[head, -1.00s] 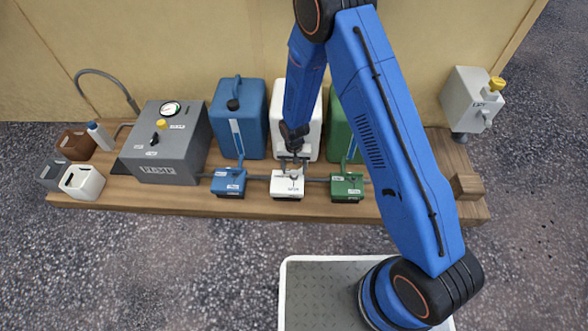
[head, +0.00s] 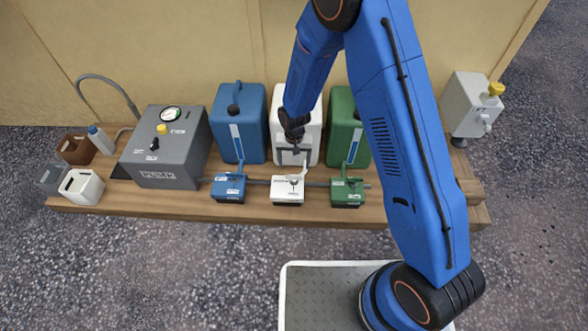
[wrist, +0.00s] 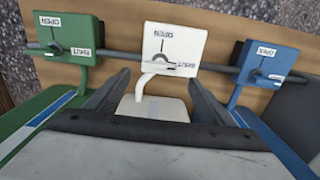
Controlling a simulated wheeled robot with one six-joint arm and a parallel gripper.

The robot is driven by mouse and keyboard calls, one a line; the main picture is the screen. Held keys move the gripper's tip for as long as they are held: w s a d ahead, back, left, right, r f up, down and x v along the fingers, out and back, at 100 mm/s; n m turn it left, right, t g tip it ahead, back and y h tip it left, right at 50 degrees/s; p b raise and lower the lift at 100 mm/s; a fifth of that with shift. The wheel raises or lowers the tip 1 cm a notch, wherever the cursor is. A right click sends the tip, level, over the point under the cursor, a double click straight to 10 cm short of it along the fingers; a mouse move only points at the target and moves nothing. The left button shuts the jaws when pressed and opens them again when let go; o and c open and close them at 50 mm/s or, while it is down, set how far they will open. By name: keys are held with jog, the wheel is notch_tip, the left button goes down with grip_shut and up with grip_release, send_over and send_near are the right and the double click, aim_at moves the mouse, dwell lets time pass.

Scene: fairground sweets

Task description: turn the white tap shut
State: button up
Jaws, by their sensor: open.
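The white tap (head: 287,190) is a white box on the grey pipe, between the blue and green taps. My gripper (head: 294,153) is above and behind the tap, in front of the white canister (head: 309,107). In the wrist view my gripper (wrist: 159,76) is open and empty. Its two fingers are spread either side of the white spout and apart from the handle.
The blue tap (head: 229,188) and green tap (head: 347,191) stand close on either side. Behind are blue (head: 222,125) and green (head: 342,115) canisters. A grey pump box (head: 163,180) is left; a grey box with a yellow knob (head: 465,105) is right.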

notch_tip(320, 180, up, 9)
jog(key=shift+r, duration=0.2)
dwell(0.6)
jog(key=s+d+r+t, duration=0.1)
jog(key=s+d+r, duration=0.3)
jog(key=d+r, duration=0.7)
jog(key=s+d+r+t, duration=0.1)
jog(key=s+d+r, duration=0.4)
jog(key=r, duration=0.9)
jog(key=s+d+r+t, duration=0.1)
jog(key=s+d+r, duration=0.4)
jog(key=s, duration=0.5)
jog(key=s+d+r+t, duration=0.1)
jog(key=s+d+r, duration=0.4)
jog(key=s+d, duration=0.3)
jog(key=s, duration=0.3)
jog(key=shift+d+r+n+t, duration=0.15)
jog(key=shift+d+n+t, duration=0.15)
jog(key=shift+d+t, duration=0.1)
